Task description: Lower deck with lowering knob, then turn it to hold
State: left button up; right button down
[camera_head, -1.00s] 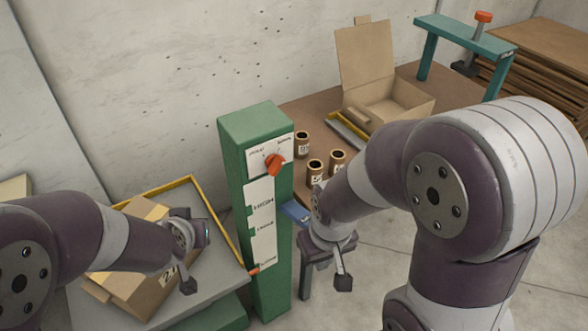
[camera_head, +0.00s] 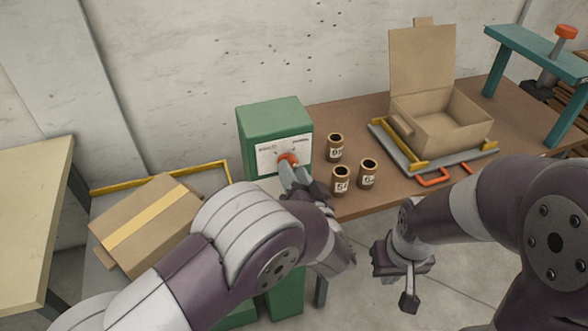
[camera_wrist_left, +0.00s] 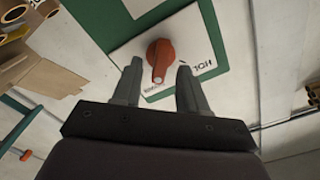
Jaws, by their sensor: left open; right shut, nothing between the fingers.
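The orange knob (camera_head: 287,158) sits on a white label panel on the green post (camera_head: 275,120). It also shows in the left wrist view (camera_wrist_left: 160,55), its narrow pointer end towards my wrist. My left gripper (camera_head: 294,178) is open just in front of it; in the left wrist view its fingertips (camera_wrist_left: 158,66) frame the knob. I cannot tell whether they touch it. The grey deck (camera_head: 97,228) with yellow rails holds a taped cardboard box (camera_head: 160,215), left of the post, partly hidden by my left arm. My right gripper (camera_head: 410,300) is shut and empty, low at the right.
Several brown containers, one of them a small jar (camera_head: 341,180), stand on the brown table (camera_head: 390,200) right of the post. An open cardboard box (camera_head: 440,120) sits on a yellow-railed tray behind them. A teal stand (camera_head: 535,55) is at the back right. A pale table (camera_head: 30,220) is far left.

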pick_arm(q)
jog(key=shift+w+a, duration=0.15)
jog(key=shift+w, duration=0.4)
grip_shut()
jog(key=n+b, duration=0.3)
jog(key=n, duration=0.2)
jog(key=n+b, duration=0.3)
jog(key=n, duration=0.2)
jog(key=n+b, duration=0.4)
jog(key=n, duration=0.2)
jog(key=shift+s+a+f, duration=0.1)
jog(key=shift+s+a, duration=0.05)
jog(key=shift+a, duration=0.2)
dwell(0.3)
